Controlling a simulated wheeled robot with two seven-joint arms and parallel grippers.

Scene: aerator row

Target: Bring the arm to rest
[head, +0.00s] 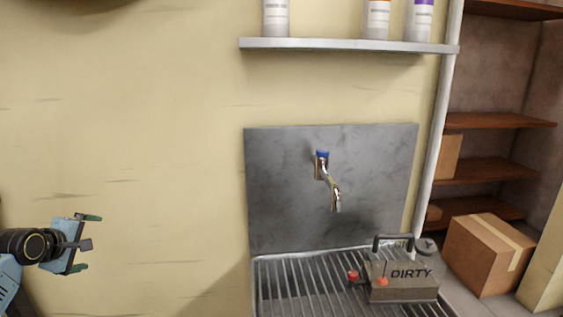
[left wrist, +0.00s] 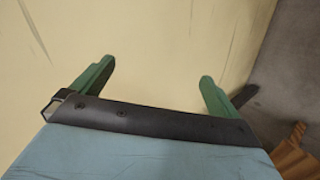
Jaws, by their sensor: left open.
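My left gripper (head: 92,243) is at the lower left of the head view, in front of the bare cream wall and well left of the sink. Its two green fingers are spread apart with nothing between them. In the left wrist view the open fingers (left wrist: 157,88) show against the wall, also empty. My right gripper is in neither view.
A chrome tap (head: 333,190) with a blue top sticks out of a grey splash panel (head: 275,190). Below, a metal grate (head: 290,285) bears a grey box marked DIRTY (head: 405,287). A shelf (head: 340,46) holds several bottles. A cardboard box (head: 480,258) stands right. Space around the left gripper looks clear.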

